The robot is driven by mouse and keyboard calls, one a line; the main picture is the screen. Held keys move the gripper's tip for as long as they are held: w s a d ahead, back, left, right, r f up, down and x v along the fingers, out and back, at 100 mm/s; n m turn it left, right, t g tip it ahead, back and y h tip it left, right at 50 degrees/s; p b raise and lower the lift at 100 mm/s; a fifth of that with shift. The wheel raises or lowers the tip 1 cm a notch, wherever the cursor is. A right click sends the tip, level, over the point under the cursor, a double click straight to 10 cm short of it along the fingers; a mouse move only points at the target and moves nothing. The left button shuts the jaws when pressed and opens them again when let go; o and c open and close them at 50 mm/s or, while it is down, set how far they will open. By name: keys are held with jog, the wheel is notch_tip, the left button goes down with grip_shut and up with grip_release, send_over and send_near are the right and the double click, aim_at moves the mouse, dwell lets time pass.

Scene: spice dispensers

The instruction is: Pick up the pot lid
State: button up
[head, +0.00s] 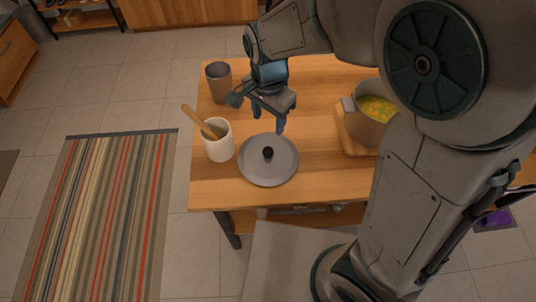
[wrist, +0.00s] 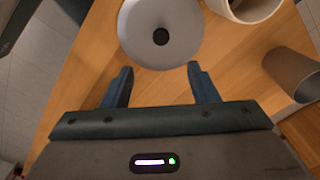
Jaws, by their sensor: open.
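The pot lid (head: 283,172) is a round grey disc with a black knob (head: 268,154) on top. It lies flat on the wooden table (head: 315,185) near its front edge. In the wrist view the lid (wrist: 180,45) is at the top centre, with its knob (wrist: 161,36) straight beyond the gap between my fingers. My gripper (head: 268,120) is above the table, behind the lid in the head view. In the wrist view my gripper (wrist: 160,80) has its two blue fingers wide apart, with nothing between them. The fingers are apart from the knob.
A white crock (head: 219,147) with a wooden spoon (head: 198,121) stands close left of the lid. A brown-grey cup (head: 219,84) stands behind it. Bare table lies between lid and board.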

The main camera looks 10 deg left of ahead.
aim_at(268, 150)
notch_tip(268, 150, down, 13)
jog(key=shift+w+f+b, duration=0.1)
jog(key=shift+f+b, duration=0.05)
jog(key=shift+b, duration=0.15)
dwell(0.4)
grip_shut()
